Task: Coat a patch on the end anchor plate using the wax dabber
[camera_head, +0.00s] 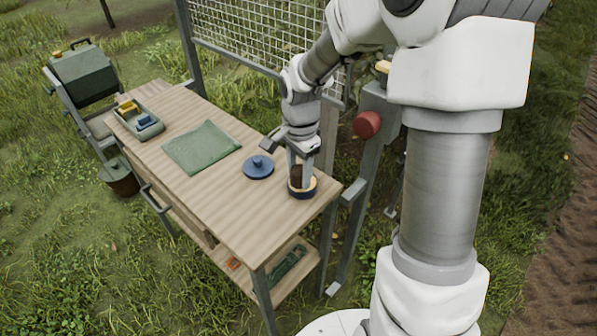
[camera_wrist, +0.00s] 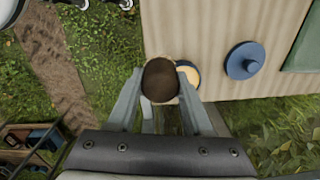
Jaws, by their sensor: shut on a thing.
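My gripper (camera_head: 301,166) points down over the near right end of the wooden table. It is shut on the wax dabber (camera_wrist: 160,80), whose rounded dark brown end shows between the fingers. The dabber also shows in the head view (camera_head: 296,174). A round, dark-rimmed tin with pale yellow wax (camera_head: 304,190) stands under the dabber, and part of it shows in the wrist view (camera_wrist: 189,71). I cannot tell whether the dabber touches the wax. A grey post bracket (camera_head: 375,103) with a red round end stands right of the table; I cannot tell whether it is the end anchor plate.
A blue knobbed lid (camera_head: 258,167) and a green cloth (camera_head: 202,147) lie on the table (camera_head: 235,215). A tray (camera_head: 130,112) with yellow and blue items sits at the far end. A wire mesh panel (camera_head: 255,35) stands behind. The table's front edge is clear.

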